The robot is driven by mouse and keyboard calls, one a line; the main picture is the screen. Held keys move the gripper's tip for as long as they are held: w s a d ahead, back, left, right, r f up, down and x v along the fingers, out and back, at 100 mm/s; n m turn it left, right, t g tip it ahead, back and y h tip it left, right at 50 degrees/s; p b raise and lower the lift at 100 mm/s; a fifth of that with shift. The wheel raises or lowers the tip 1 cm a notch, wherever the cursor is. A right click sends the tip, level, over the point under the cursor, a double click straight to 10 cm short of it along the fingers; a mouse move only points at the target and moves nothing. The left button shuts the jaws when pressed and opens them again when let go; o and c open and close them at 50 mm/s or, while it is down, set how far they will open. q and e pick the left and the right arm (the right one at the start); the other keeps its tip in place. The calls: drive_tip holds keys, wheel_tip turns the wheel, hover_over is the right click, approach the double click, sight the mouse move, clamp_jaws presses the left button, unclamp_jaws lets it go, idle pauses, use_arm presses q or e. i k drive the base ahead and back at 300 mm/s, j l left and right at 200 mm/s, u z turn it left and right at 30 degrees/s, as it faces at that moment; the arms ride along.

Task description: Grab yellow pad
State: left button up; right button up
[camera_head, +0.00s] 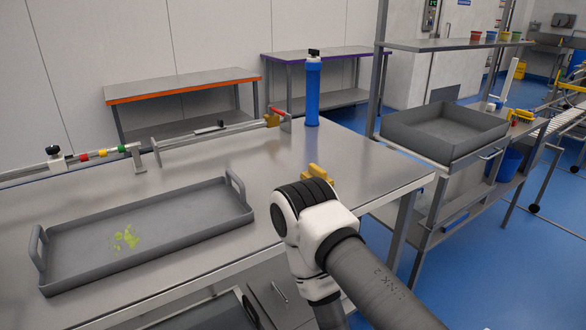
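A yellow pad (317,172) lies on the steel table (370,165), near its right end. Its near part is hidden behind the wrist of my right arm, which comes in from the lower right. My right gripper is hidden behind that wrist, so I cannot see its fingers or whether it touches the pad. My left gripper and arm are not in view.
A grey tray (75,250) with yellow-green smears lies at the left of the table. A blue cylinder (312,92) stands at the back near a rail (215,132). A grey tub (445,130) sits on a cart at right. The tabletop between tray and pad is clear.

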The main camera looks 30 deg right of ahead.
sight(314, 170)
drive_tip(key=i+l+u, duration=0.1)
drive_tip(key=l, duration=0.65)
drive_tip(key=l+u, duration=0.15)
drive_tip(key=l, duration=0.55)
